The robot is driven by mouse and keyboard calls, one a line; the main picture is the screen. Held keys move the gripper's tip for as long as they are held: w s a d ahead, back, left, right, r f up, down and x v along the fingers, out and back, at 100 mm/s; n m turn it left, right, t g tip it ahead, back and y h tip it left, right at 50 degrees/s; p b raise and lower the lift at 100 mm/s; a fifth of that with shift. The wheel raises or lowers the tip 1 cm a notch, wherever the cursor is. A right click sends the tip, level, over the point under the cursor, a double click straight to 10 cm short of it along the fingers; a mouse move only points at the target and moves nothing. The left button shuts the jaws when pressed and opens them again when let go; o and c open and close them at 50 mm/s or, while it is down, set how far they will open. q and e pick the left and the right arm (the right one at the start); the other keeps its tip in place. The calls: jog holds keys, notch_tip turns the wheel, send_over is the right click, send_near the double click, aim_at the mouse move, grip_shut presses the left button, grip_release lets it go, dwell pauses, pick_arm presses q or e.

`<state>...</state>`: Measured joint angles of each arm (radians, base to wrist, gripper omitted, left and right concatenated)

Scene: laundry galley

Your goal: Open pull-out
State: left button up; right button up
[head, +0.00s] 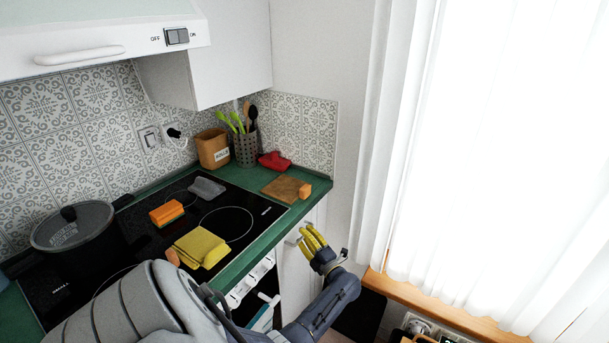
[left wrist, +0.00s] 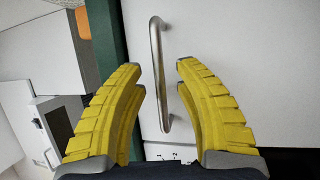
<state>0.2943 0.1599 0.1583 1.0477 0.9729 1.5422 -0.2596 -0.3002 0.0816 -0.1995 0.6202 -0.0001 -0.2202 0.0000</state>
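The pull-out has a narrow white front (head: 292,270) under the green counter, at the counter's right end. The front fills the middle of the left wrist view (left wrist: 215,35). Its curved metal bar handle (left wrist: 154,38) stands upright in that view. My left gripper (head: 310,238), with yellow ribbed fingers, is at the front near the handle. In the left wrist view the fingers (left wrist: 158,68) are spread, one on each side of the bar, with gaps showing between them and it. The front looks closed. My right gripper is not in view.
A black cooktop (head: 262,212) holds a dark pot (head: 75,228), an orange sponge (head: 166,213) and a yellow cloth (head: 201,248). A wooden board (head: 282,190) lies on the counter's end. A wooden sill (head: 450,297) and white curtain (head: 480,150) stand to the right.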

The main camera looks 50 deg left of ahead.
pick_arm(q)
jog(key=shift+a, duration=0.15)
grip_shut()
jog(key=shift+r, duration=0.1)
dwell(0.6)
